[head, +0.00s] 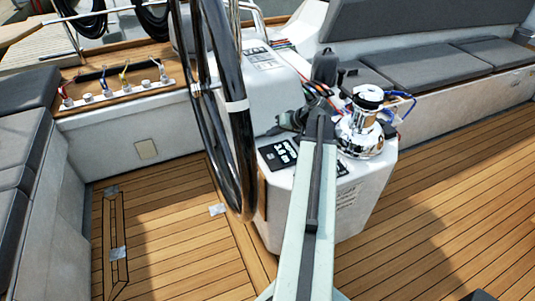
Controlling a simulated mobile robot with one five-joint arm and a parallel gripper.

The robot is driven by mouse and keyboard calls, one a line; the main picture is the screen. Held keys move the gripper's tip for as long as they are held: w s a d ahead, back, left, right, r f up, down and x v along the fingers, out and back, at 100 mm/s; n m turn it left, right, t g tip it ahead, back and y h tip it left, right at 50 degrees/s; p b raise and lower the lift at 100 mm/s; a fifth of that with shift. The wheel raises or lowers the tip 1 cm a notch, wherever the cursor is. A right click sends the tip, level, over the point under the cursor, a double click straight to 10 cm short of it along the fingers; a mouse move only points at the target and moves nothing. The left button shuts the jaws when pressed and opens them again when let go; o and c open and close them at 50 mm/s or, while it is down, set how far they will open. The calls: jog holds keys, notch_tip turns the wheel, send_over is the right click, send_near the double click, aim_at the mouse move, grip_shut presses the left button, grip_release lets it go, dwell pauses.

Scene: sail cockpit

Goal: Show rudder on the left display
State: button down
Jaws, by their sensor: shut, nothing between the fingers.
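A white steering pedestal (283,190) stands at mid-frame behind the large black wheel (232,110). A small black panel with white marks (276,155) lies on its near sloped top, left of my arm. Another dark panel (343,168) shows partly right of my arm. A light panel with dark squares (262,56) sits on the farther console. I cannot tell which is the left display, and no rudder reading is legible. My gripper (283,124) is small and dark, seen above the black panel, shut and empty; my arm hides part of the pedestal top.
A chrome winch (361,125) with blue and red ropes stands right of my arm. The wheel rim is close on the left. Grey cushioned benches (430,65) line the far right and left.

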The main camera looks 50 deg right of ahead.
aim_at(273, 157)
notch_tip(273, 157, down, 9)
jog(key=b, duration=0.9)
jog(key=shift+s, duration=0.1)
jog(key=shift+r, duration=0.1)
dwell(1.5)
jog(key=shift+f+b, duration=0.35)
jog(key=shift+f, duration=0.1)
jog(key=shift+f+b, duration=0.45)
dwell(0.4)
jog(key=shift+r, duration=0.1)
jog(key=shift+r+p, duration=0.8)
jog(key=shift+p, duration=0.1)
